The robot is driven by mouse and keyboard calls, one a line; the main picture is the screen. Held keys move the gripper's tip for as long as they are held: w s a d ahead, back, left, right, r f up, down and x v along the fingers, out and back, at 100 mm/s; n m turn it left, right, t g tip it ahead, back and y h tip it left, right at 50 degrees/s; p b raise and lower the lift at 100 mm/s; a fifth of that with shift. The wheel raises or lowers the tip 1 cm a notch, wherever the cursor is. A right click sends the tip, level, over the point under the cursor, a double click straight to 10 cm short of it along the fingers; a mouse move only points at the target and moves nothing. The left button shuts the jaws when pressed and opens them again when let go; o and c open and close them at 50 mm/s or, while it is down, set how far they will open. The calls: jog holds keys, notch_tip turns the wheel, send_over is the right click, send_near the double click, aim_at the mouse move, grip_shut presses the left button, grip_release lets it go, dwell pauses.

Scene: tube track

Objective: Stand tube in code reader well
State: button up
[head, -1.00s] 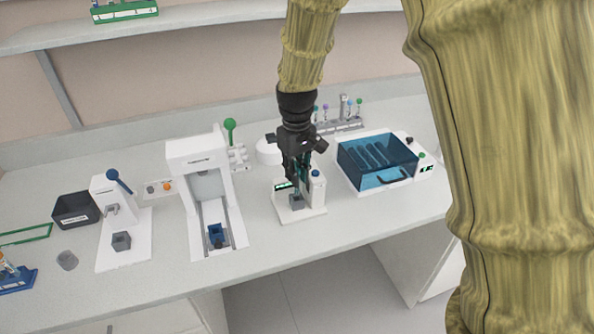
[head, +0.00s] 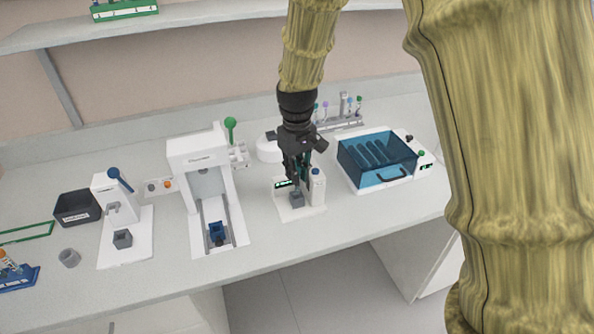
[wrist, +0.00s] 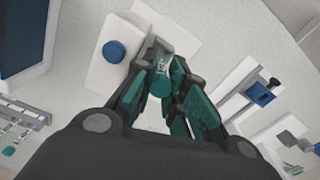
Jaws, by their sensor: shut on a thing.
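The code reader (head: 316,190) is a white unit with a blue button, a small green display and a grey square well block (head: 297,200) on its base. My gripper (head: 296,180) is directly above the well, pointing down. In the wrist view its dark green fingers (wrist: 165,83) are shut on a tube (wrist: 161,86), whose round teal cap shows between them. The reader's blue button (wrist: 114,51) is just left of the fingers. The tube's lower end is hidden, so I cannot tell whether it is inside the well.
A blue-lidded box (head: 378,160) stands close on the right. A white press-like device (head: 205,190) with a blue holder stands left. A tube rack (head: 345,112) is behind. A lever device (head: 122,215) and black bin (head: 77,208) are farther left. The bench front is clear.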

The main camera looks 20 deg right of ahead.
jog(key=shift+f, duration=1.4)
dwell(0.9)
jog(key=o, duration=0.9)
jog(key=shift+a, duration=0.1)
jog(key=shift+c, duration=0.2)
jog(key=shift+r, duration=0.1)
jog(key=shift+w+r, duration=0.15)
jog(key=shift+r, duration=0.3)
notch_tip(320, 180, up, 11)
jog(key=shift+a+f, duration=0.1)
dwell(0.4)
